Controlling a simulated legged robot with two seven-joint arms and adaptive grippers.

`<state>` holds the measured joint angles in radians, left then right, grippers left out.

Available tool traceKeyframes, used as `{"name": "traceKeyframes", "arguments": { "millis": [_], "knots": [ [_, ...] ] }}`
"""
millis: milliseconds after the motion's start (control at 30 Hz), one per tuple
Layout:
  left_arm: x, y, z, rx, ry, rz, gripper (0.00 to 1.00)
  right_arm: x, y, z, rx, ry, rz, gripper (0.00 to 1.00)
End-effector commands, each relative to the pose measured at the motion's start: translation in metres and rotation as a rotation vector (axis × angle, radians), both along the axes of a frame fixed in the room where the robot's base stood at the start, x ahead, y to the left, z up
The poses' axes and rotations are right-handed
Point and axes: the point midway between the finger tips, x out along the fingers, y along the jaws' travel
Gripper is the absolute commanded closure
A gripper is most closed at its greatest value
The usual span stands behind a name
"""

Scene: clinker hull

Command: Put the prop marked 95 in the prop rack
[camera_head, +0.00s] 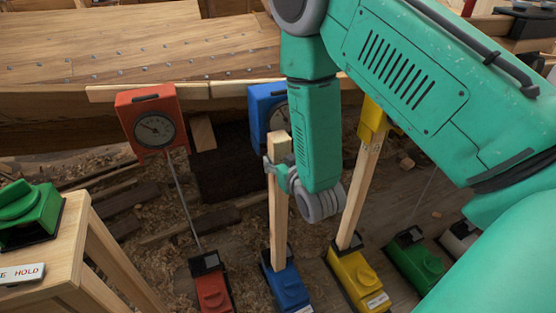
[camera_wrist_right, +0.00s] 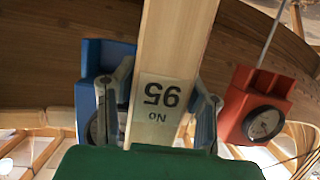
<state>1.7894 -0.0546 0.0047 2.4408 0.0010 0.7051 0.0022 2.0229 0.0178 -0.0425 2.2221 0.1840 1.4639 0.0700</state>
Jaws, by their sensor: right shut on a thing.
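The prop marked 95 is a pale wooden post (camera_head: 278,215), upright in the head view. Its lower end meets the dark socket of a blue base (camera_head: 287,290); I cannot tell how firmly it is seated. Its top end is beside and in front of a blue dial gauge (camera_head: 262,112). My right gripper (camera_head: 279,172) is shut around the post near its top. In the right wrist view the upside-down label "No 95" shows on the post (camera_wrist_right: 172,50), between my fingers (camera_wrist_right: 160,105). My left gripper is out of view. I cannot make out the prop rack.
A red gauge (camera_head: 148,122) on a thin rod rises from a red base (camera_head: 212,290) at left. A yellow base (camera_head: 355,280) carries another wooden post at right, with a green base (camera_head: 413,262) beyond. A wooden stand (camera_head: 75,240) is front left. The planked hull (camera_head: 150,50) spans the back.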

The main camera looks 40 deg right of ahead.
Motion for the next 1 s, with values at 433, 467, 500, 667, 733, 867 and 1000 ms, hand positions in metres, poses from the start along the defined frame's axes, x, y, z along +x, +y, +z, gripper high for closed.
{"name": "traceKeyframes", "arguments": {
  "millis": [433, 467, 500, 667, 733, 867, 1000],
  "knots": [
    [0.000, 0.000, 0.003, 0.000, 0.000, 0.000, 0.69, -0.037, 0.009, 0.000, -0.001, 0.000, -0.001, 1.00],
    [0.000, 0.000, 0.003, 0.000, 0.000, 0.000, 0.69, -0.040, 0.009, 0.000, -0.001, 0.000, -0.001, 1.00],
    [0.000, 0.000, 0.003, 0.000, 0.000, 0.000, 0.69, -0.043, 0.010, 0.000, -0.001, 0.000, -0.001, 1.00],
    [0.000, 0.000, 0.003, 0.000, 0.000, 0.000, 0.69, -0.058, 0.014, 0.000, 0.000, -0.001, 0.001, 1.00],
    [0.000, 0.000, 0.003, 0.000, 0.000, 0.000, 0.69, -0.064, 0.016, 0.000, 0.001, 0.000, 0.001, 1.00],
    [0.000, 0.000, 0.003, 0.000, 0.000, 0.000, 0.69, -0.076, 0.018, 0.001, 0.000, 0.000, 0.000, 1.00],
    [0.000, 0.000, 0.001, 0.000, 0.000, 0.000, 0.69, -0.089, 0.021, 0.000, -0.001, 0.001, 0.000, 1.00]
  ]
}}
